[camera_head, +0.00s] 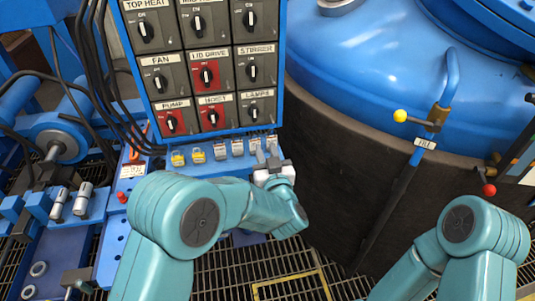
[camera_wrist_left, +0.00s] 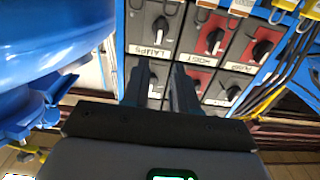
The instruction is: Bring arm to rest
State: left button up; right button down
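My left arm, teal, comes in from the lower left in the head view. My left gripper (camera_head: 267,155) is just below the lower right corner of the switch panel (camera_head: 202,85), near the row of small padlocks and tags. In the left wrist view my left gripper (camera_wrist_left: 160,75) has its two dark fingers apart, with nothing seen between them. They point toward the panel, which appears upside down, with the lamps switch (camera_wrist_left: 160,27) just beyond the tips. My right arm shows only as a bent teal link at the lower right of the head view; its gripper is out of sight.
A large blue vessel with a dark lower wall (camera_head: 335,165) stands to the right. A lever with a yellow knob (camera_head: 400,115) and a red knob (camera_head: 489,189) stick out there. A blue bench (camera_head: 95,225) with metal parts is at left. Floor grating lies below.

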dwell(0.4)
pick_arm(q)
jog(key=a+f+g+y+p, duration=0.25)
jog(key=a+p, duration=0.25)
jog(key=a, duration=0.8)
jog(key=s+a+f+g+h+p, duration=0.35)
jog(key=s+f, duration=0.45)
jog(key=f, duration=0.3)
jog(key=s+d+f+g+h, duration=0.2)
jog(key=s+d+g, duration=0.1)
jog(key=s, duration=0.6)
jog(key=s+d+f+g+h, duration=0.3)
jog(key=s+g, duration=0.1)
jog(key=s, duration=0.5)
jog(key=s+d+f+m+g+h, duration=0.1)
jog(key=s+d+f+g+h, duration=0.2)
jog(key=s, duration=0.6)
jog(key=shift+g, duration=0.4)
